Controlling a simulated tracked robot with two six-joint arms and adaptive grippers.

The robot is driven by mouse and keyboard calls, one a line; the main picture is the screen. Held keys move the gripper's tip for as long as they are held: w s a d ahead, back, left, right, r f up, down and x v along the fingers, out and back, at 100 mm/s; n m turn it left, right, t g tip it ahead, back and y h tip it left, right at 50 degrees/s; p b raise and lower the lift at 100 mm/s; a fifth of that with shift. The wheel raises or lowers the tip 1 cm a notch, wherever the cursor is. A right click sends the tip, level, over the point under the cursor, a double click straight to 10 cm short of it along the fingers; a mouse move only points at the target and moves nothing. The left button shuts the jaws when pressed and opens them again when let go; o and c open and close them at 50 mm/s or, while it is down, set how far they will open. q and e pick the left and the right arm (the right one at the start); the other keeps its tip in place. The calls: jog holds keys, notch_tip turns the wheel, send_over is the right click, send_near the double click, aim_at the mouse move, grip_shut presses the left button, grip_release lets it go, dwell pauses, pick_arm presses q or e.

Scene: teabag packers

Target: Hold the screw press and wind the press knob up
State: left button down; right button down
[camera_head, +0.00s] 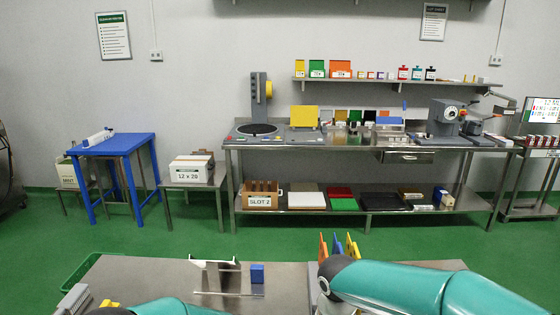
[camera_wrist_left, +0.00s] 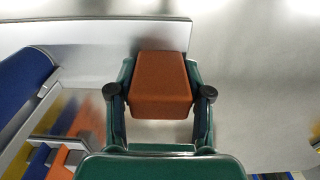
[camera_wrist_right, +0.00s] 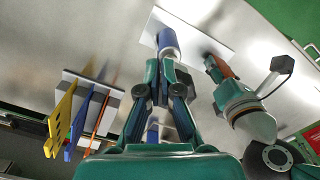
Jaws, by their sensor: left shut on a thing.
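In the left wrist view an orange-brown block (camera_wrist_left: 161,85) sits between the fingers of my left gripper (camera_wrist_left: 160,75), which is shut on it; I take it as the held part of the screw press. A blue cylinder (camera_wrist_right: 168,40), probably the press knob, lies over a white plate (camera_wrist_right: 207,48) in the right wrist view. The cylinder also shows in the left wrist view (camera_wrist_left: 22,82). My right gripper (camera_wrist_right: 167,66) has its fingertips close together at the cylinder's near end; whether they grip it is unclear.
A rack with yellow, blue and orange upright pieces (camera_wrist_right: 82,115) stands beside the right gripper. A white fixture (camera_head: 215,264) and a blue block (camera_head: 257,273) stand on the near table (camera_head: 150,270). A green crate (camera_head: 75,272) is at its left. Bare metal tabletop lies around the plate.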

notch_tip(320, 180, up, 6)
jog(key=shift+s+d, duration=0.2)
jog(key=shift+d, duration=0.05)
dwell(0.6)
jog(key=s+a+f, duration=0.1)
jog(key=a+f, duration=0.2)
jog(key=f, duration=0.3)
jog(key=shift+s+a+f, duration=0.15)
jog(key=shift+s+a, duration=0.1)
dwell(0.7)
